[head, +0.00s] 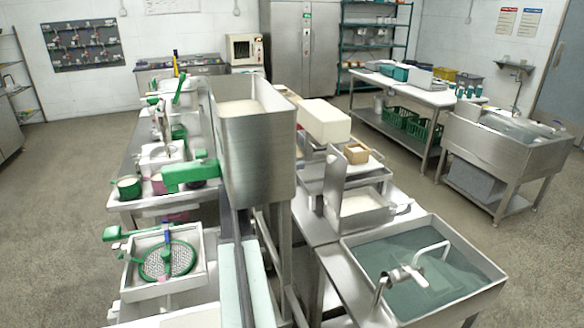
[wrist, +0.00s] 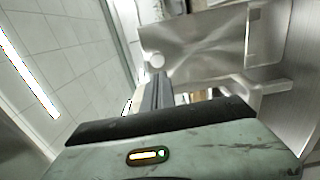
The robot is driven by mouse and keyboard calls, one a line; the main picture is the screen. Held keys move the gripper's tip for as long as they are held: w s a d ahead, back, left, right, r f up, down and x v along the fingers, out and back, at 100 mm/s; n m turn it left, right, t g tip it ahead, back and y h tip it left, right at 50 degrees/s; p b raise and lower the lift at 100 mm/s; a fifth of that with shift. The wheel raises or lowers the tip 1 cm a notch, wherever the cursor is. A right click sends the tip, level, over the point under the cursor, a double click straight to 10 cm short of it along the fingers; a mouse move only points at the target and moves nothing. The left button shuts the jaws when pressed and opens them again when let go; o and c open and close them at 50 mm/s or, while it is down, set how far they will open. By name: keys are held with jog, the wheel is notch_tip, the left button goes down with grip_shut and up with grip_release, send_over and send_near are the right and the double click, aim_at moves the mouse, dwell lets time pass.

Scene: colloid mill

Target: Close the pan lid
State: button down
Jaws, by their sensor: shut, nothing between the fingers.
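In the head view, a steel pan (head: 362,218) with pale contents stands on the steel bench right of centre. Its lid (head: 335,184) appears to be raised, standing steeply at the pan's left side. My gripper (wrist: 156,90) shows in the wrist view as narrow grey fingers, shut and empty, beyond the dark bar of my wrist. A brushed steel panel (wrist: 205,45) with a small round pale knob lies just beyond the fingertips; I cannot tell whether it is the lid. Contact is not clear. I cannot make out my gripper in the head view.
A tall steel hopper (head: 256,150) with pale contents stands left of the pan. A water-filled sink (head: 480,305) with a tap is in front of it. A small wooden box (head: 356,153) and a cream block (head: 324,121) sit behind. Open floor lies to the right.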

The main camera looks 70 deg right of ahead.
jog(key=x, duration=0.9)
jog(key=shift+d, duration=0.1)
